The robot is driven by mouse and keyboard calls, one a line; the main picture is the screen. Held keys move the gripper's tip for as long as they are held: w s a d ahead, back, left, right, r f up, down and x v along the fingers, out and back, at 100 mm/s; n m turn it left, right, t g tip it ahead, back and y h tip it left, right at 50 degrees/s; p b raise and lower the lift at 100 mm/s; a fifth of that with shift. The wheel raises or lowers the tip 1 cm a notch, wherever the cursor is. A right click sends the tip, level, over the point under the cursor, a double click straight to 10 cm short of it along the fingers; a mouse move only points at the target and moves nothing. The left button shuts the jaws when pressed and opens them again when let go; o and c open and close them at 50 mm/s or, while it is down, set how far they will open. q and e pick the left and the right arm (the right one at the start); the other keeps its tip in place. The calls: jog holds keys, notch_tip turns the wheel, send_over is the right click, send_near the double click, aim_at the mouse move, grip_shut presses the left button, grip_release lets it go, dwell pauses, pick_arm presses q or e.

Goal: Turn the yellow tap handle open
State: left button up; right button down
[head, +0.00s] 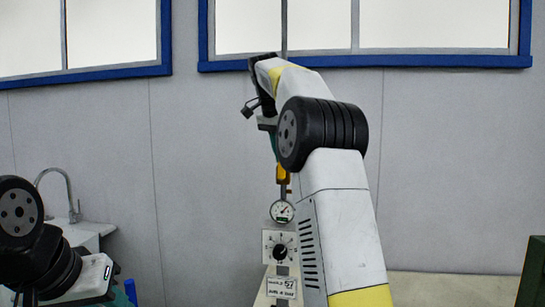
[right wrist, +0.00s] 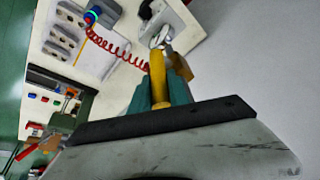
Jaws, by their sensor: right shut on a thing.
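The yellow tap handle (head: 283,173) sits above a round pressure gauge (head: 282,211) in the head view. In the right wrist view the handle (right wrist: 157,72) lies lengthwise between the teal fingers of my right gripper (right wrist: 161,92), which is shut on it. In the head view my right gripper (head: 273,140) reaches the handle from above, and the arm partly hides its fingers. My left gripper (head: 122,291) is at the lower left, away from the tap; its fingertips are mostly cut off by the frame edge, so its opening does not show.
A dial panel (head: 280,247) and a label plate (head: 281,288) are below the gauge. A sink faucet (head: 60,185) stands at the left. The right wrist view shows a red coiled hose (right wrist: 118,50) and grey moulds (right wrist: 62,38) beside the tap. A grey wall stands behind.

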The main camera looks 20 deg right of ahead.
jog(key=shift+w+a+h, duration=0.1)
jog(key=shift+a+h, duration=0.25)
jog(key=shift+h, duration=0.05)
jog(key=shift+f, duration=0.1)
jog(key=c, duration=1.3)
grip_release()
jog(key=shift+o, duration=0.2)
jog(key=s+a+r, duration=0.2)
jog(key=s+a, duration=0.1)
jog(key=a, duration=0.3)
jog(key=s+a+r, duration=0.2)
jog(key=s+a, duration=0.1)
jog(key=a, duration=0.3)
jog(key=shift+s+a+r, duration=0.15)
jog(key=shift+s+r, duration=0.15)
